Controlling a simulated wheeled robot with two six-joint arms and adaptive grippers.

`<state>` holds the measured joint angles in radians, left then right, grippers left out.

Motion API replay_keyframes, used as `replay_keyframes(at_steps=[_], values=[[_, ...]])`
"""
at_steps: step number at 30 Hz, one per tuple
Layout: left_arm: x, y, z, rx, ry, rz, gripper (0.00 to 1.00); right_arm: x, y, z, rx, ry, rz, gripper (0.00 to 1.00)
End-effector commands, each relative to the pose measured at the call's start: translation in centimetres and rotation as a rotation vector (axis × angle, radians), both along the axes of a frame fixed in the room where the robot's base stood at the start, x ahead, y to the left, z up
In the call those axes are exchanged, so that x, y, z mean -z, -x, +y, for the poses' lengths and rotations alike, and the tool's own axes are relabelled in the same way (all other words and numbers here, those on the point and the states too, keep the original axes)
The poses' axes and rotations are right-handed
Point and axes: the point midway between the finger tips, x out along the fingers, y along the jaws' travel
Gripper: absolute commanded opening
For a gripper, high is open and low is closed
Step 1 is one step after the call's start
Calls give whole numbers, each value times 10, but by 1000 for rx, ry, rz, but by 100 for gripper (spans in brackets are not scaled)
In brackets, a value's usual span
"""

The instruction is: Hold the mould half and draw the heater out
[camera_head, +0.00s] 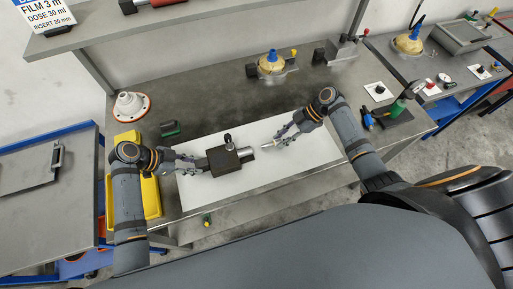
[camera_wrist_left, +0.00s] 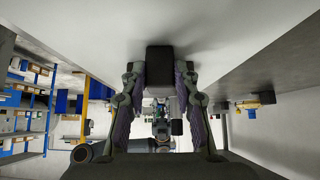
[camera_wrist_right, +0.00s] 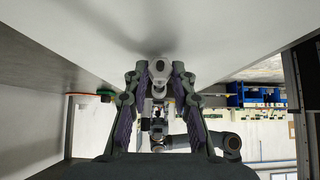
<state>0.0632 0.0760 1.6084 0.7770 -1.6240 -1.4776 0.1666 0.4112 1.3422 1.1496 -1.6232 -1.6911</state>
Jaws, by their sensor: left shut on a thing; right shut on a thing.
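The mould half, a dark block (camera_head: 223,162) with a small knob on top, sits on the white mat in the head view. My left gripper (camera_head: 202,163) is shut on its left end; the dark end shows between the fingers in the left wrist view (camera_wrist_left: 159,68). A short grey cylinder (camera_head: 246,153) stands out from the block's right side. My right gripper (camera_head: 273,143) is shut on a slim pale metal piece, seemingly the heater (camera_head: 266,147).
The white mat (camera_head: 300,166) is clear around the block. A yellow tray (camera_head: 151,198) lies left, under my left arm. A white-and-orange funnel-like part (camera_head: 131,105) and a golden domed fixture (camera_head: 271,64) stand behind.

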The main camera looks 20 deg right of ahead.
Motion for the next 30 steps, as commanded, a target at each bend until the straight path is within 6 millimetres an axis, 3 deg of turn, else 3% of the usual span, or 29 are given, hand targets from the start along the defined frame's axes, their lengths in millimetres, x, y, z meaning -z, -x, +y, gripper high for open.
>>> replay_keyframes(at_steps=[7,8,13,23,30], values=[[1,0,0,0,-1,1,0,0,0,-1,0,0,0,0],[1,0,0,0,-1,1,32,0,0,-1,0,0,0,0],[0,0,0,0,-1,0,55,0,0,-1,0,0,0,0],[-2,0,2,-1,-1,-1,56,0,0,-1,0,0,0,0],[-35,0,32,0,-7,-5,56,0,0,-1,0,0,0,0]])
